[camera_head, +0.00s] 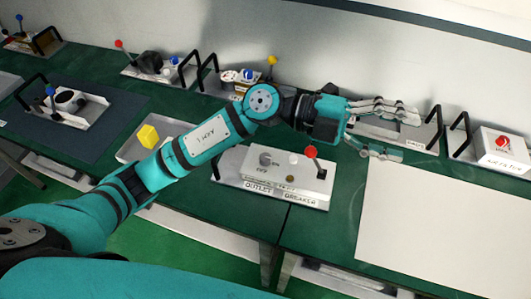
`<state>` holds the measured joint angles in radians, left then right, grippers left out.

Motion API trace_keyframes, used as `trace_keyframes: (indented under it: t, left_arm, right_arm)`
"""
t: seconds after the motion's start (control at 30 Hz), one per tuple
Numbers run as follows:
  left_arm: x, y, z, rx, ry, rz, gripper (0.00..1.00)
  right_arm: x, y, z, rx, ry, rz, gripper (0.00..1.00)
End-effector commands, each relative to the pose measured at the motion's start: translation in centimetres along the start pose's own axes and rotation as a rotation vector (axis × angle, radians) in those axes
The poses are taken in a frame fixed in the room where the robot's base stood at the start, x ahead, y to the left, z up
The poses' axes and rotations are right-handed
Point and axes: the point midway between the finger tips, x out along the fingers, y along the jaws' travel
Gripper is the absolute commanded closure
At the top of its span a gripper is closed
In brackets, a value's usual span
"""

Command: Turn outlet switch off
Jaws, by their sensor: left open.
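The outlet and breaker box (287,181) is a white box near the front edge of the green table, in the middle of the head view. Its front carries the labels "OUTLET" and "BREAKER". A grey outlet switch knob (265,159) sits on its left part, next to small marks. A red-tipped lever (311,153) stands on its right part. My left gripper (387,128) is open and empty. It is to the right of the box and above it in the picture, apart from the knob. My right gripper is not in view.
A yellow cube (148,136) lies in a grey tray to the left. Several lever boxes with black handles stand along the wall. A box with a red button (502,143) is at the right. A bare white panel (440,225) covers the right front.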

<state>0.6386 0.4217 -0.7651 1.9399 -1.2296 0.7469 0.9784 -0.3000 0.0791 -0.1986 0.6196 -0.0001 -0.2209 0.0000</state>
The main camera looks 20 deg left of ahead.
Motion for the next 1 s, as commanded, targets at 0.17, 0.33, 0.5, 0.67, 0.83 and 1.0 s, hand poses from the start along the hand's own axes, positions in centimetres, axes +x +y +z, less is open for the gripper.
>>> trace_keyframes:
  t: [0.17, 0.33, 0.5, 0.67, 0.83, 1.0]
  left_arm:
    - [-6.2, 7.9, 5.2, 0.041, -0.114, 0.734, 0.45]
    - [-17.1, 8.5, 9.8, -0.043, -0.404, 1.224, 0.45]
    - [-23.7, 6.6, 10.9, -0.125, -0.617, 1.444, 0.45]
    - [-25.3, 6.8, 11.2, -0.153, -0.671, 1.491, 0.45]
    - [-25.4, 9.3, 11.9, -0.154, -0.664, 1.492, 0.45]
    - [-25.5, 12.8, 13.1, -0.155, -0.662, 1.491, 0.45]
  right_arm:
    - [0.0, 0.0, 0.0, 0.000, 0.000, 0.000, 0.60]
    - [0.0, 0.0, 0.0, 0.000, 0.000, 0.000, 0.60]
    - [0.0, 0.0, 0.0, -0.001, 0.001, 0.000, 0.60]
    - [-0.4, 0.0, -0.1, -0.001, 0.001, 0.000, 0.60]
    - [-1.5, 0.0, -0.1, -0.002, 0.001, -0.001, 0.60]
    - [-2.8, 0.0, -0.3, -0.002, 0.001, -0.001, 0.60]
